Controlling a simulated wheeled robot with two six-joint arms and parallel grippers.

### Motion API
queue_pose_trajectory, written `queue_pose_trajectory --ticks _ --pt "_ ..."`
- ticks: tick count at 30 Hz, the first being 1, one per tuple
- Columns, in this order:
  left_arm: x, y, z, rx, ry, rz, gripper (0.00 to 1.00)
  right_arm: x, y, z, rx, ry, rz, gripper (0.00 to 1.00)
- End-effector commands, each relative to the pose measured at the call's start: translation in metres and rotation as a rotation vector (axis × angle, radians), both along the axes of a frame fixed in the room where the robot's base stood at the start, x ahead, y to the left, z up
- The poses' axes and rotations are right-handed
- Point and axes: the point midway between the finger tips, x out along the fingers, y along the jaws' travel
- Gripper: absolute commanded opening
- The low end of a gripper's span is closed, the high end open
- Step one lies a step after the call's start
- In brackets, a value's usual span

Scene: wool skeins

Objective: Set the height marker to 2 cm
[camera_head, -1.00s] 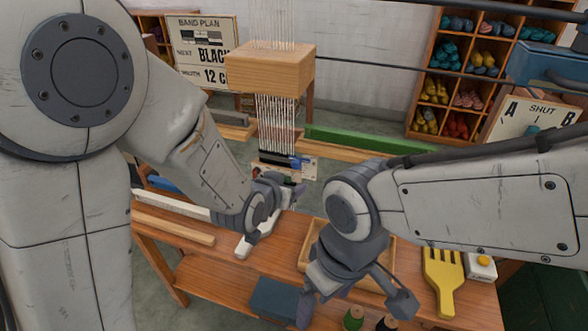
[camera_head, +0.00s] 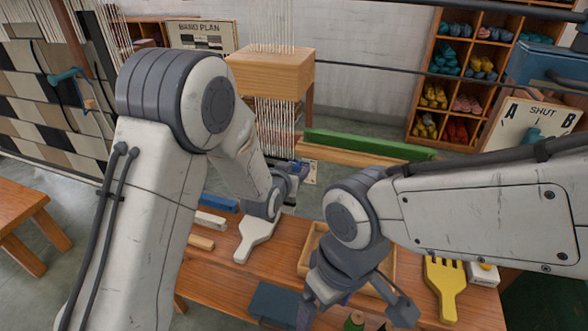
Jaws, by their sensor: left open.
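I cannot clearly make out a height marker or its 2 cm mark. A small pale plate (camera_head: 311,172) with blue and dark parts beside it shows at the foot of the hanging warp threads (camera_head: 277,125), partly hidden by my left gripper. My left gripper (camera_head: 293,178) is open at that spot, small and mostly masked by its own wrist; I cannot tell whether it touches anything. My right gripper (camera_head: 356,312) is open and empty, its fingers spread over the front of the wooden bench (camera_head: 230,271).
A white paddle-shaped tool (camera_head: 255,236), a shallow wooden tray (camera_head: 307,255) and a yellow comb (camera_head: 444,287) lie on the bench. A wooden block (camera_head: 270,74) surrounds the upper threads. A green bar (camera_head: 365,144) crosses behind. A checked woven cloth (camera_head: 45,107) hangs at left.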

Motion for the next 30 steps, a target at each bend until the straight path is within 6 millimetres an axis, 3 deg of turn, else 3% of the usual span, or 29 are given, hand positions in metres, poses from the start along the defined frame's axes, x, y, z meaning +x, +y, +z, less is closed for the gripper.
queue_pose_trajectory --ticks 8,9,14,30 --pt "0.0024 -0.0007 -0.0013 0.000 0.001 0.000 0.66 0.0000 0.0000 0.0001 0.000 0.000 0.000 0.91" --pt "0.0023 -0.0006 -0.0013 0.000 0.000 0.000 0.62 0.0000 0.0000 0.0001 0.000 0.000 0.000 0.91" --pt "0.0022 -0.0006 -0.0012 0.000 0.000 0.000 0.00 0.0000 0.0000 0.0001 0.000 0.000 0.000 0.91" --pt "0.0021 -0.0006 -0.0009 0.000 0.000 0.000 0.00 0.0000 0.0000 0.0001 0.000 0.000 0.000 0.91"
